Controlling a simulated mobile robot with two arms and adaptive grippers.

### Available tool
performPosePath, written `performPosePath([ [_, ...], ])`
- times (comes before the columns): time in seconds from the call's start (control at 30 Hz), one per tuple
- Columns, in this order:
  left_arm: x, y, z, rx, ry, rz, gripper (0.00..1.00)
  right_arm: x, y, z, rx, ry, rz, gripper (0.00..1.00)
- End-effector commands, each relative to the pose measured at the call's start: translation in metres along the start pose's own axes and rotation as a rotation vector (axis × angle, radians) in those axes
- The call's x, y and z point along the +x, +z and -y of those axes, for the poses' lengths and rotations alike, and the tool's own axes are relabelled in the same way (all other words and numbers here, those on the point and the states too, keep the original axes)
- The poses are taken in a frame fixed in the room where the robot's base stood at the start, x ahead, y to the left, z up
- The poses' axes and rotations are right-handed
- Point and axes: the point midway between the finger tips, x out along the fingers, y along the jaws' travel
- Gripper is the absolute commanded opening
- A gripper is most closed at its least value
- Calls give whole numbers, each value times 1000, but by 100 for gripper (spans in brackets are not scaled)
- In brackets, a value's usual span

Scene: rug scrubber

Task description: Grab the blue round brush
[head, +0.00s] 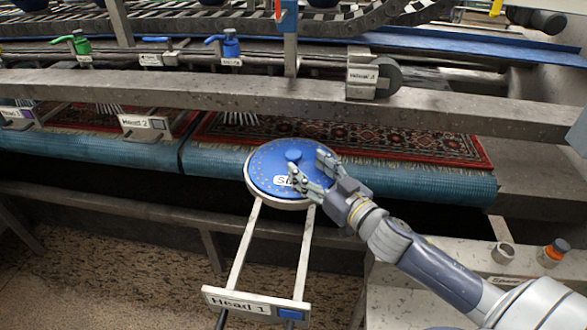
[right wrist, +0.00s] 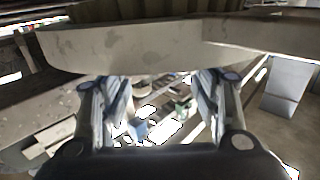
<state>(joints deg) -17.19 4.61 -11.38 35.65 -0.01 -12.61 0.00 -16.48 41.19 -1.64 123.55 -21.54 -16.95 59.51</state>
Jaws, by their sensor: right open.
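The blue round brush (head: 265,164) is a flat disc with a pale rim and a small blue knob (head: 293,156) at its centre. It rests on a sliding frame of two white rails labelled "Head 1" (head: 240,301). My right gripper (head: 311,167) is over the right part of the disc, its fingers spread and pointing toward the knob. The gripper is open with nothing between the fingers. I cannot tell whether it touches the disc. In the right wrist view the open fingers (right wrist: 160,92) are below a pale curved surface. My left gripper is not in view.
Red patterned rugs (head: 390,141) lie on blue rollers (head: 420,182) behind the brush. A grey beam (head: 250,95) crosses above them.

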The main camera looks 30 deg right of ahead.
Motion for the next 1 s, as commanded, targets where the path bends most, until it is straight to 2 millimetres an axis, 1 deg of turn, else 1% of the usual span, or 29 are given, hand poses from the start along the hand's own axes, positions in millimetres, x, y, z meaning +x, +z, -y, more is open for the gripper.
performPosePath([
  [0.23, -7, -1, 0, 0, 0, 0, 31, 28, -3, -1, -2, 1, -3, 57],
  [0.4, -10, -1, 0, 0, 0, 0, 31, 46, -2, -1, 0, 1, -2, 57],
  [0.53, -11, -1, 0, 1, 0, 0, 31, 52, 0, 0, 0, 0, 0, 57],
  [0.77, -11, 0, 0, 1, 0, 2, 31, 52, 0, 0, 0, 0, 0, 57],
  [0.8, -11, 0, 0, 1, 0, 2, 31, 52, 0, 0, 0, 0, 0, 48],
  [0.97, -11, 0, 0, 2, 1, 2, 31, 52, 0, 0, 0, 0, 0, 12],
  [1.0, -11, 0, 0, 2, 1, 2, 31, 52, 0, 0, 0, 0, 0, 3],
])
